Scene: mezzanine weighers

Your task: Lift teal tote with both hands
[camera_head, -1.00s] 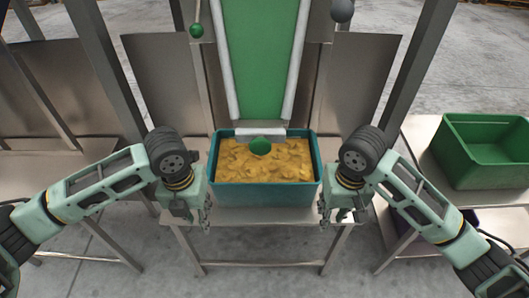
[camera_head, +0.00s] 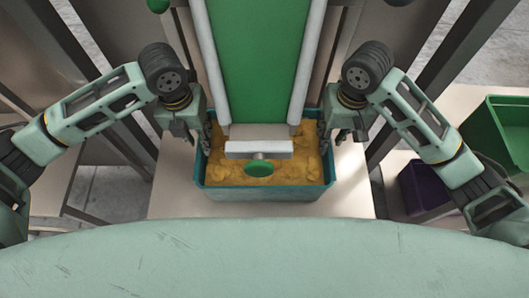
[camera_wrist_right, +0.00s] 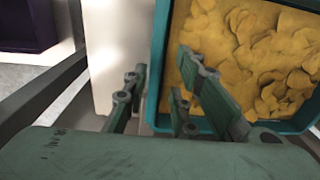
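The teal tote (camera_head: 265,194) stands upright on a pale metal stand under the chute and is filled with yellow chips (camera_head: 225,170). My left gripper (camera_head: 202,137) points down at the tote's left wall; its fingers look apart, but they are small here. My right gripper (camera_head: 334,136) is at the tote's right wall. In the right wrist view, my right gripper (camera_wrist_right: 165,95) is open, with one finger over the chips and the other outside. The tote's rim (camera_wrist_right: 158,55) runs between them. The tote's back edge is partly hidden by the chute.
A green chute (camera_head: 258,65) with a pale end bar (camera_head: 258,149) and green knob (camera_head: 259,169) hangs over the tote's middle. The stand (camera_head: 172,190) has bare room either side. A green crate (camera_head: 507,130) and purple bin (camera_head: 422,186) are at the right.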

